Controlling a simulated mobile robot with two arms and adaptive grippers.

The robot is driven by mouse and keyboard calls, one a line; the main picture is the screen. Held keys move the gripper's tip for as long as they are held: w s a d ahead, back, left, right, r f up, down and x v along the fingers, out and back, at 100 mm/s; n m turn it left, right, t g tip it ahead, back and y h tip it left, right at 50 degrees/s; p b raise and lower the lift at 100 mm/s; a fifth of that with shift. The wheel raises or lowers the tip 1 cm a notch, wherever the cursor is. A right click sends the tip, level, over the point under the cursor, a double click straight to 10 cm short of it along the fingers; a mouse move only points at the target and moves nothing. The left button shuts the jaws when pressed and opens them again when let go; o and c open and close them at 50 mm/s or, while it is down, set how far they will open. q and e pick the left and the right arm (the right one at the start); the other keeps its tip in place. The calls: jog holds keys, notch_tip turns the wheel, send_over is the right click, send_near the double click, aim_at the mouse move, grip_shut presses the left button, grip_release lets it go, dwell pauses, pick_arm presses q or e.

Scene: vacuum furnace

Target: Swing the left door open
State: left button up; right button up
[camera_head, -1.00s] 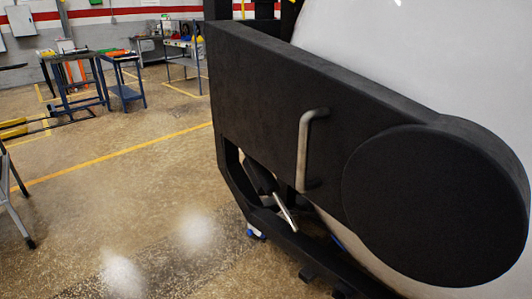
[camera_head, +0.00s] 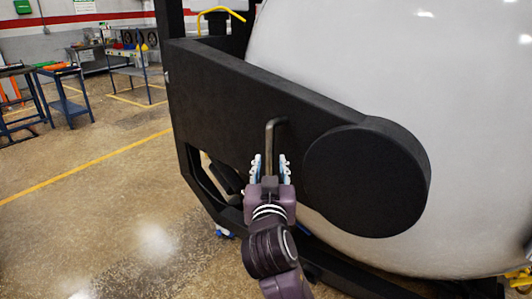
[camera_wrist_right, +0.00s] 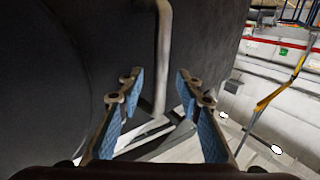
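The left door's black arm panel (camera_head: 225,95) runs across the front of a large white rounded furnace body (camera_head: 450,120). A grey metal bar handle (camera_head: 270,133) stands upright on the panel, left of its round black end (camera_head: 368,180). My right gripper (camera_head: 270,160) is open, with a finger on each side of the handle's lower part. In the right wrist view, the handle (camera_wrist_right: 164,45) passes between the blue-padded fingers (camera_wrist_right: 157,80), with a gap visible on both sides. The handle's lower end is hidden by the gripper in the head view. My left gripper is out of view.
Open floor (camera_head: 90,215) with a yellow line lies left of the panel. A blue work table (camera_head: 65,100) and another bench stand at the far left. A yellow rail (camera_head: 222,12) shows behind the panel's top.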

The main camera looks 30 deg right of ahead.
aim_at(270, 157)
jog(key=shift+p+x, duration=0.6)
jog(key=shift+x, duration=2.05)
grip_shut()
